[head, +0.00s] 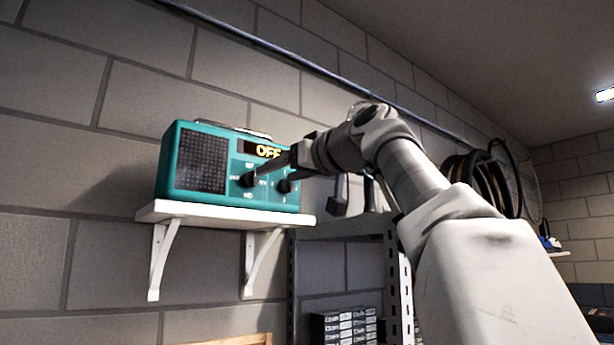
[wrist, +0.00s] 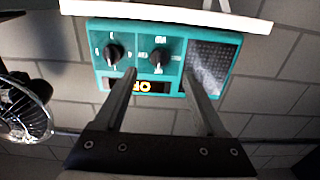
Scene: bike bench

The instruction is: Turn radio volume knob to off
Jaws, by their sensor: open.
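A teal radio (head: 230,165) stands on a white wall shelf. It has a dark speaker grille on the left, a lit display (head: 262,149) that appears to read "OFF", and two black knobs. The left knob (head: 248,180) has labels around it, MID below. The right knob (head: 284,186) is partly behind my gripper. My gripper (head: 270,175) is open at the radio's front. The wrist view shows the radio upside down, with the MID-labelled knob (wrist: 158,58) between the fingertips of my gripper (wrist: 159,72). I cannot tell whether the fingers touch it.
The white shelf (head: 225,215) is on brackets against a block wall. A metal rack (head: 345,228) stands below right, with small boxes (head: 345,327) inside. Coiled hoses (head: 478,180) hang farther right. In the wrist view, a wire-caged fan (wrist: 22,112) is at the left.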

